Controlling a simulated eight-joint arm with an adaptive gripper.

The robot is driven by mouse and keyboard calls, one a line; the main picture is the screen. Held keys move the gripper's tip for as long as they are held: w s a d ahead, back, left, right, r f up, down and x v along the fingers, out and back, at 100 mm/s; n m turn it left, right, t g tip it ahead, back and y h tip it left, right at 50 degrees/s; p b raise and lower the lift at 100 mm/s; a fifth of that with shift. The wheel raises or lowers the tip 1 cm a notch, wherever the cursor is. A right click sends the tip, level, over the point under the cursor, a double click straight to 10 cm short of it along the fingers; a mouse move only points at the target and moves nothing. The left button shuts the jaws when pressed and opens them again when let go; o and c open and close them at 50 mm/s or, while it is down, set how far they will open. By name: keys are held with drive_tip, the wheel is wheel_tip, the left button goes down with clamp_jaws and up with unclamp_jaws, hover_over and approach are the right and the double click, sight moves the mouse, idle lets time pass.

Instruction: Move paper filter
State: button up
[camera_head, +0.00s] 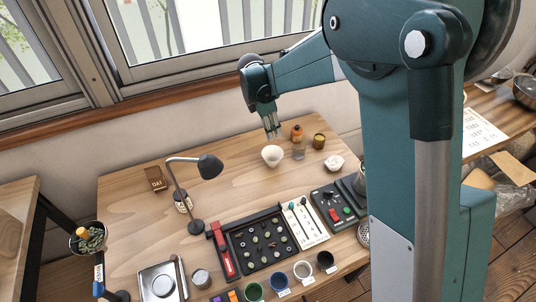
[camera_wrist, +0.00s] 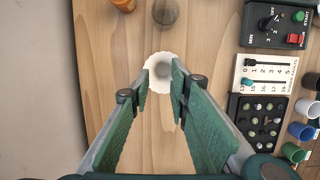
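The paper filter, a white cone-like cup (camera_head: 272,157), stands on the wooden table toward its back, near the middle. My gripper (camera_head: 272,130) is just above it, pointing down. In the wrist view the white filter (camera_wrist: 160,60) shows between and beyond the fingertips of my gripper (camera_wrist: 163,78). The fingers are apart, one on each side of the filter in that view, and hide parts of its edges. I cannot tell whether they touch it; the head view suggests they are above it.
A clear glass (camera_head: 299,151) and an orange-brown bottle (camera_head: 296,133) stand close by on the right. A black lamp (camera_head: 210,167) stands left. A bean tray (camera_head: 236,258) and several cups line the front.

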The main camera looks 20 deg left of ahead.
drive_tip(key=r, duration=0.1)
drive_tip(key=m+t+y+b, duration=0.2)
drive_tip(key=m+b, duration=0.3)
drive_tip(key=m, duration=0.4)
hover_over(270, 165)
drive_tip(key=s, duration=0.2)
wheel_tip(270, 165, down, 11)
drive_tip(key=shift+a+r, duration=0.2)
drive_tip(key=shift+w, duration=0.1)
idle(0.5)
drive_tip(key=shift+b+x, duration=0.85)
drive_tip(key=shift+x, duration=3)
clamp_jaws()
